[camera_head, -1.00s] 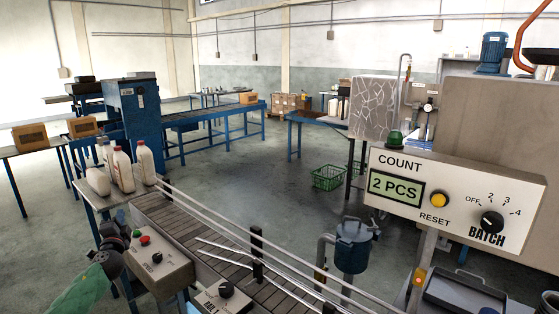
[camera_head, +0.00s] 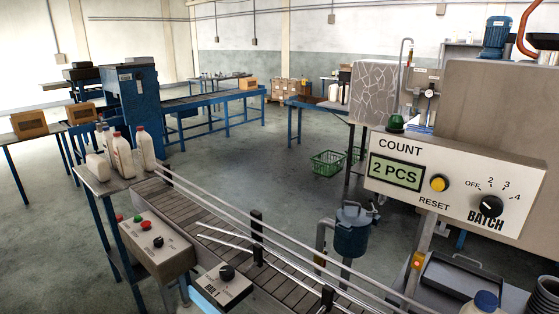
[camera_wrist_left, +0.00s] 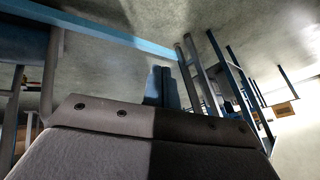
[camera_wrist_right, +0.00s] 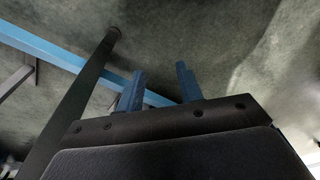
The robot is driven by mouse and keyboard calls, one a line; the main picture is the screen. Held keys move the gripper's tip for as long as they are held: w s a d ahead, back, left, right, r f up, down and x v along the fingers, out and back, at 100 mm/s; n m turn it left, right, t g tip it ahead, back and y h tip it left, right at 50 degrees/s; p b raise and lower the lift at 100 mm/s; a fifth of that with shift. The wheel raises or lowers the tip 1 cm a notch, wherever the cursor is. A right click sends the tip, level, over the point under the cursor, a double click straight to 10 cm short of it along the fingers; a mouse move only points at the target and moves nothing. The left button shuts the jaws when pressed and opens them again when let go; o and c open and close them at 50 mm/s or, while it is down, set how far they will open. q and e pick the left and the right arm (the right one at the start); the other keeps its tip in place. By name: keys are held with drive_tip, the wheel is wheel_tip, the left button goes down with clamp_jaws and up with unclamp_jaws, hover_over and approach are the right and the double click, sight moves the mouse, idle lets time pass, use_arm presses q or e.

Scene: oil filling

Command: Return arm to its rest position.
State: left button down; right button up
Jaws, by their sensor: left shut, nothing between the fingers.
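Neither of my arms shows in the head view. In the left wrist view my left gripper (camera_wrist_left: 158,86) has its two blue fingers pressed together with nothing between them, over grey floor and blue table frames. In the right wrist view my right gripper (camera_wrist_right: 160,88) has its two blue fingers apart and empty, with a blue bar and a dark post beyond them. The control box (camera_head: 155,247) with a red and a green button stands clear at the lower left of the head view. The rail 1 box (camera_head: 221,287) with its black knob is beside it.
A slatted conveyor (camera_head: 195,220) with metal guide rails crosses the foreground. Several bottles (camera_head: 144,148) stand at its left end. The count panel (camera_head: 455,195) reads 2 PCS at the right. A blue pot (camera_head: 352,232) stands behind the conveyor. A blue-capped container (camera_head: 485,302) is at the lower right.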

use_arm(q)
drive_tip(key=s+d+f+g+h, duration=0.1)
drive_tip(key=s+d+f, duration=0.4)
drive_tip(key=s, duration=0.7)
drive_tip(key=s+d+f+n+g+h, duration=0.1)
drive_tip(key=s+d+f+g, duration=0.1)
drive_tip(key=s+d+f, duration=0.4)
drive_tip(key=s+d+f+g, duration=0.2)
drive_tip(key=s+d+f, duration=0.4)
drive_tip(key=s, duration=1.1)
drive_tip(key=shift+s+d+f+n+h, duration=0.3)
drive_tip(key=shift+s+f+h, duration=0.1)
drive_tip(key=shift+f, duration=0.45)
